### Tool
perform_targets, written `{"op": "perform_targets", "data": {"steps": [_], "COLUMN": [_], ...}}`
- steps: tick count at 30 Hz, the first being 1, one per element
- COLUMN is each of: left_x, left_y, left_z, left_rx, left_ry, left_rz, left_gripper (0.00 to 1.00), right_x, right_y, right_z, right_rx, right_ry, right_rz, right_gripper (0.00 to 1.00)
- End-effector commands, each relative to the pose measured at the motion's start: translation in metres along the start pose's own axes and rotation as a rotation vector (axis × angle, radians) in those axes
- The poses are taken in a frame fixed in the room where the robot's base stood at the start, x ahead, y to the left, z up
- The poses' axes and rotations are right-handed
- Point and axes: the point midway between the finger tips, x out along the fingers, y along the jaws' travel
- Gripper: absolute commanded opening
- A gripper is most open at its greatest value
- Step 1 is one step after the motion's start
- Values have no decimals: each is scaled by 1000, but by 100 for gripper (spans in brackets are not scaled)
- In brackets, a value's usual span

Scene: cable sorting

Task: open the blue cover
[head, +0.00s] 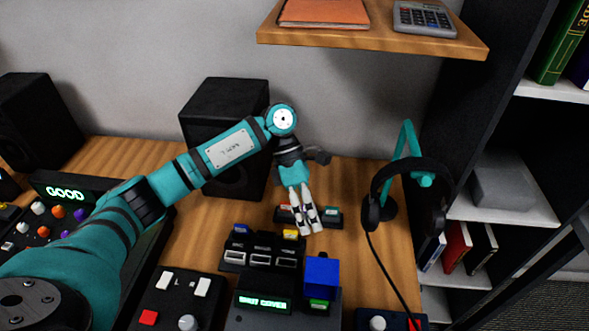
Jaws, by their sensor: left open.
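The blue cover (321,278) is a small boxy blue piece at the right side of a dark device (278,317) in the front middle of the desk. A green part (318,304) shows just below its front edge. I cannot tell whether the cover is shut or raised. My left gripper (306,232) reaches in from the left and points down, behind and slightly left of the cover, apart from it. Its pale fingers are open, with a narrow gap and nothing clearly between them. They partly hide a small dark rack (328,218) with coloured pieces. My right gripper is not in view.
A black socket block (262,254) stands left of the cover. A switch panel (177,300) lies front left. A headphone stand with black headphones (410,190) is at the right, its cable hanging near the cover. A speaker (222,130) and an overhead shelf (375,38) are behind.

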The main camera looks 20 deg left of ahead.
Motion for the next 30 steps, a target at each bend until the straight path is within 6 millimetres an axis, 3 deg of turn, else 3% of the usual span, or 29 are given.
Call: {"op": "perform_targets", "data": {"steps": [30], "left_x": [-56], "left_y": [44], "left_z": [-6], "left_rx": [0], "left_ry": [-1], "left_rz": [1], "left_gripper": [44], "right_x": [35], "right_y": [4], "right_z": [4], "right_rx": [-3], "right_ry": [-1], "right_rz": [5], "right_gripper": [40]}}
